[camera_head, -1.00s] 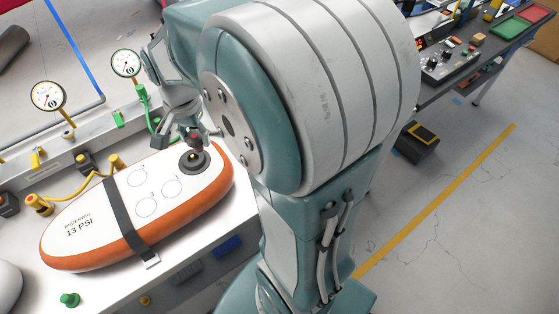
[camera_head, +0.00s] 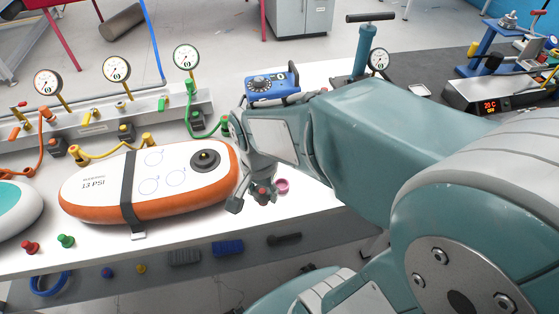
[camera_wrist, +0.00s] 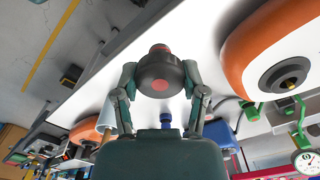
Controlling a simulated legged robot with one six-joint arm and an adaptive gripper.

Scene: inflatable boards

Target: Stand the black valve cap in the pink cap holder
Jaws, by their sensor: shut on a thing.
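My gripper (camera_wrist: 160,88) is shut on the black valve cap (camera_wrist: 160,68), which has a red dot and a red band, in the wrist view. In the head view my gripper (camera_head: 262,196) hangs above the white bench, right of the orange-and-white board. The cap is small and partly hidden there by the fingers. The pink cap holder (camera_head: 282,185) is a small ring on the bench, just right of my gripper. I cannot make out the holder in the wrist view. The board's valve (camera_head: 205,160) is uncovered, showing a yellow centre; it also shows in the wrist view (camera_wrist: 285,78).
The board (camera_head: 150,210) lies left of my gripper, under a dark strap. Gauges, hoses and a blue pump box (camera_head: 272,86) line the bench's back. Red and green caps (camera_head: 66,241) stand at the front left. Bare white bench surrounds the holder.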

